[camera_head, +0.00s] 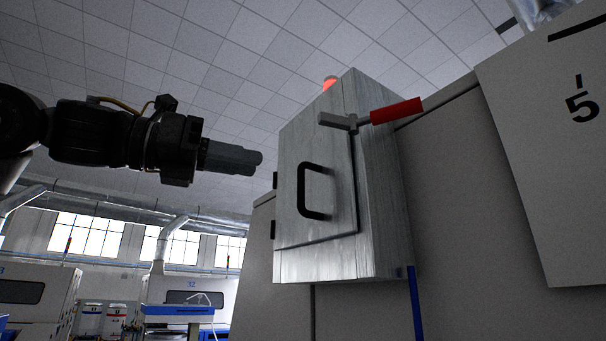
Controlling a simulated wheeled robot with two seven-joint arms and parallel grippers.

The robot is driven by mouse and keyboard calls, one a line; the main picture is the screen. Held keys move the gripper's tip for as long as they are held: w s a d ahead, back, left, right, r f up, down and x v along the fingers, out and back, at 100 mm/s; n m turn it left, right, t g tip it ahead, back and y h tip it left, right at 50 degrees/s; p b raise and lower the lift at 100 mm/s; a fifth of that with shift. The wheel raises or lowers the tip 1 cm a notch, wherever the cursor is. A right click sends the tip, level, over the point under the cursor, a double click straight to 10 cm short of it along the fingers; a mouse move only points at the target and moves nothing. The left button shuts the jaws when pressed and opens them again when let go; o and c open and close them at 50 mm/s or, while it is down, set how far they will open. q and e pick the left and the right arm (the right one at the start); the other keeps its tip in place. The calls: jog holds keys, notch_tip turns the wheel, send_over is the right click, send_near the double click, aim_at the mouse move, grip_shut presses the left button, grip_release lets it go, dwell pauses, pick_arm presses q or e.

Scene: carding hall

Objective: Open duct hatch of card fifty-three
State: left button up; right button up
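The duct hatch door (288,205) is a grey metal panel on the front of a box (381,200) fixed to the machine's side. It looks closed, lying flat against the box. A black D-shaped handle (302,190) is on the door. A lever with a red grip (395,111) lies across the door's upper right corner, its grip pointing right. My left gripper (258,159) comes in from the left and points right, left of the box and apart from the handle and lever. Its fingers overlap in this view, so their gap is hidden. My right gripper is out of view.
A red lamp (330,82) shows above the box. A large grey panel marked 5 (560,150) stands at the right. A blue post (415,303) is below the box. Other machines (185,300) and ducts are far off at lower left. The space left of the door looks free.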

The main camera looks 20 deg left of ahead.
aim_at(301, 173)
pick_arm(q)
jog(key=p+x, duration=0.3)
jog(key=x, duration=0.6)
jog(key=shift+w+d, duration=0.1)
jog(key=shift+w, duration=0.2)
jog(key=shift+s+d, duration=0.15)
jog(key=shift+s, duration=0.05)
jog(key=shift+w, duration=0.2)
jog(key=c, duration=0.4)
grip_shut()
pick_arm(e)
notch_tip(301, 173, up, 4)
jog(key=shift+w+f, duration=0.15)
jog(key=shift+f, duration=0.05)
